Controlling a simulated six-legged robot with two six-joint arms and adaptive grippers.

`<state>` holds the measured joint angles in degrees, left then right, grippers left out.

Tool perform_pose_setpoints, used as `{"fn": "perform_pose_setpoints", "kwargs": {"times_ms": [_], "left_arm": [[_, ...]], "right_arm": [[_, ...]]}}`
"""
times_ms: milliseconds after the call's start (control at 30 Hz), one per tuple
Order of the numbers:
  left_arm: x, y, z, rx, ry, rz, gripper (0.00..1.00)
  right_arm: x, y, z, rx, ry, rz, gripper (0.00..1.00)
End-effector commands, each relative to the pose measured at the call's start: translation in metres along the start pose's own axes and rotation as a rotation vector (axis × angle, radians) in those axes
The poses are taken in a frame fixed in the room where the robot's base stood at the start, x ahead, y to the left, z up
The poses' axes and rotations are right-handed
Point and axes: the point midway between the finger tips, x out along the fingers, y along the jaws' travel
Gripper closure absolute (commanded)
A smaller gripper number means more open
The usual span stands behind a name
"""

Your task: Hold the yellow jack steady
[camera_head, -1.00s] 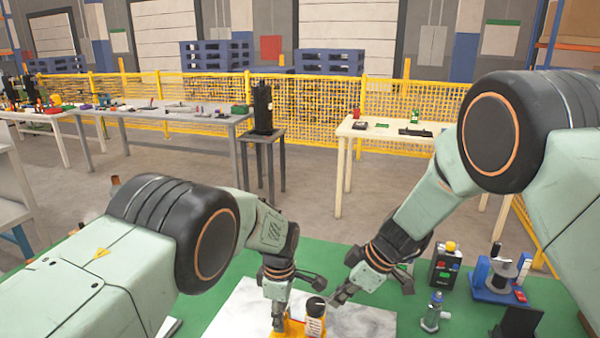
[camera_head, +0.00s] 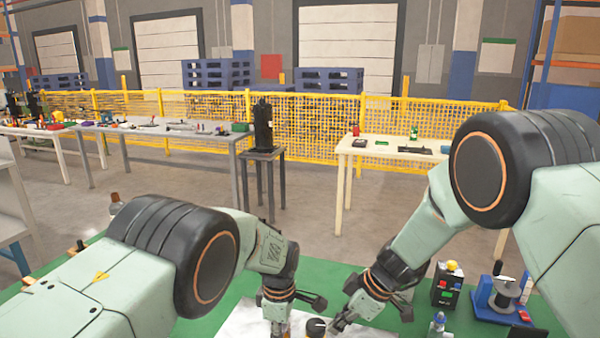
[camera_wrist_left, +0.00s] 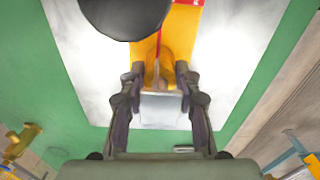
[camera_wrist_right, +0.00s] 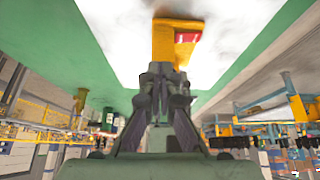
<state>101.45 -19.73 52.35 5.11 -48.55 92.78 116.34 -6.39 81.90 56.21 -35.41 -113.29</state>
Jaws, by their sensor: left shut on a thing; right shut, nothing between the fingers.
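The yellow jack (camera_wrist_left: 181,45) lies on a pale marble-like slab (camera_wrist_left: 235,50) in the left wrist view, with a round black part (camera_wrist_left: 125,14) above it. My left gripper (camera_wrist_left: 157,82) is shut on the jack's near end. In the head view my left gripper (camera_head: 279,331) is at the bottom edge, and only a black knob (camera_head: 316,326) shows beside it. My right gripper (camera_head: 337,326) is just right of that knob. In the right wrist view my right gripper (camera_wrist_right: 163,78) is shut and empty below the jack (camera_wrist_right: 163,42), which shows a red patch. Contact there is unclear.
The slab lies on a green work surface (camera_head: 330,278). To the right stand a black box with coloured buttons (camera_head: 446,285), a blue device with a spool (camera_head: 500,295) and a small bottle (camera_head: 437,322). Other tables and a yellow fence (camera_head: 330,115) stand behind, beyond open floor.

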Motion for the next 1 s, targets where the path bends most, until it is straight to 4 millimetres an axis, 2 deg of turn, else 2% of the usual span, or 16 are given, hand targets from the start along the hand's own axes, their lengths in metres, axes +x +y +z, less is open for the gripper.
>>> {"fn": "perform_pose_setpoints", "kwargs": {"times_ms": [1000], "left_arm": [[0.0007, -0.0005, 0.0009, 0.001, 0.0, -0.001, 1.0]], "right_arm": [[0.0028, -0.0069, -0.0048, -0.002, 0.0, -0.003, 1.0]]}}
